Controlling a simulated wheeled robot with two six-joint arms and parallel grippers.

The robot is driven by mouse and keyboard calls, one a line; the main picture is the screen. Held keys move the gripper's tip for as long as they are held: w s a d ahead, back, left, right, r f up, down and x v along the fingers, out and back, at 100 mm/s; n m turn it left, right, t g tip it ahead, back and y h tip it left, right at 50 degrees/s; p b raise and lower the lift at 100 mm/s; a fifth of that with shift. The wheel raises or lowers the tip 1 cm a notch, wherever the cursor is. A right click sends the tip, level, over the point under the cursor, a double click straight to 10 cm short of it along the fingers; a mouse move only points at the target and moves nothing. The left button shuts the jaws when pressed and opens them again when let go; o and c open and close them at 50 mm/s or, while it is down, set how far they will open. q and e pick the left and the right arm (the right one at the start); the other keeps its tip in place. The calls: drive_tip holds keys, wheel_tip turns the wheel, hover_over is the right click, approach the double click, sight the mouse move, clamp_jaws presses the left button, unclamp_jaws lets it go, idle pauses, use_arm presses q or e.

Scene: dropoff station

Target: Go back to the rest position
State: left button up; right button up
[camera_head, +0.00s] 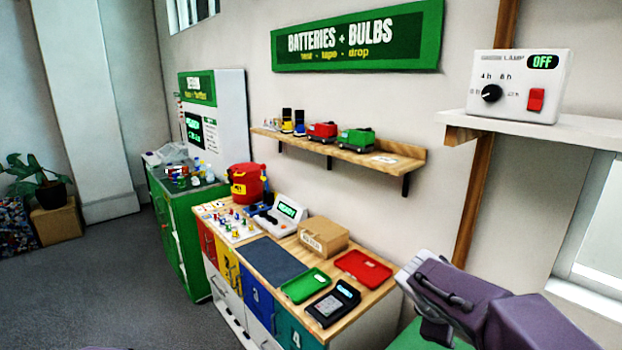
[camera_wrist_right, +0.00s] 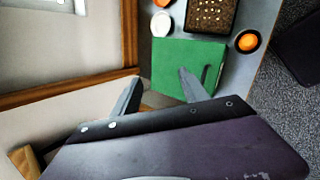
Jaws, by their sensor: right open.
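My right arm comes in from the lower right in the head view, beside the right end of the wooden counter (camera_head: 345,318). In the right wrist view my right gripper (camera_wrist_right: 158,92) has its two grey fingers spread apart, with nothing between them. Beyond the fingers lies a green flat panel or box (camera_wrist_right: 185,68) on a grey surface. My left gripper is not in view.
The counter bears a green tray (camera_head: 305,286), a red tray (camera_head: 363,268), a cardboard box (camera_head: 323,236) and a black device (camera_head: 333,303). A wall shelf (camera_head: 340,150) and a lamp timer box (camera_head: 520,85) are above. Grey floor at left is open.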

drive_tip(key=s+a+f+m+g+y, duration=0.1)
drive_tip(key=s+a+f+m+y, duration=0.2)
drive_tip(key=s+a+f+m, duration=0.2)
drive_tip(key=s+a+f+m+g+y, duration=0.1)
drive_tip(key=s+a+f+m+y, duration=0.2)
drive_tip(key=s+a+f+m, duration=0.3)
drive_tip(key=s+f, duration=0.3)
drive_tip(key=f, duration=0.3)
drive_tip(key=shift+s+m+g, duration=0.15)
drive_tip(key=shift+m+g, duration=0.25)
drive_tip(key=shift+d+f, duration=0.1)
drive_tip(key=shift+d, duration=0.05)
